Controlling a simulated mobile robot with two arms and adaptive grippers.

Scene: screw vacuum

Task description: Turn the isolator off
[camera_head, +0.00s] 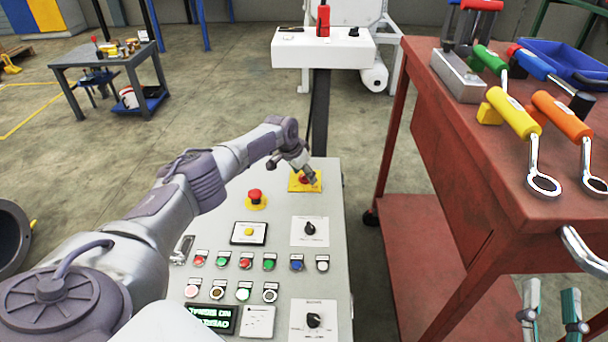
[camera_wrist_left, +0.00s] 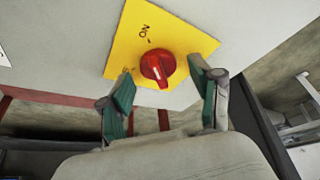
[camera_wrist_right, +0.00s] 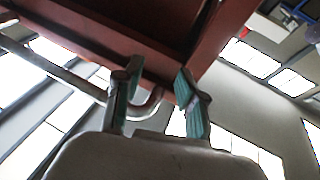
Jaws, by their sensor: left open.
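The isolator is a red rotary knob (camera_wrist_left: 157,68) on a yellow square plate (camera_wrist_left: 185,38). An ON mark shows on the plate above the knob, and another mark is partly hidden by a finger. My left gripper (camera_wrist_left: 161,75) is open, with one finger on each side of the knob and gaps between. In the head view, the left gripper (camera_head: 305,172) is over the yellow plate (camera_head: 298,187) at the panel's far end and hides part of the knob. My right gripper (camera_wrist_right: 158,90) is open and empty. It also shows in the head view (camera_head: 551,312), low beside the red cart.
The grey panel (camera_head: 275,215) carries a red emergency button (camera_head: 255,195), several coloured buttons and black dials (camera_head: 314,320). A red cart (camera_head: 470,170) with tools stands at right. Its metal handle (camera_head: 582,250) is close to my right gripper.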

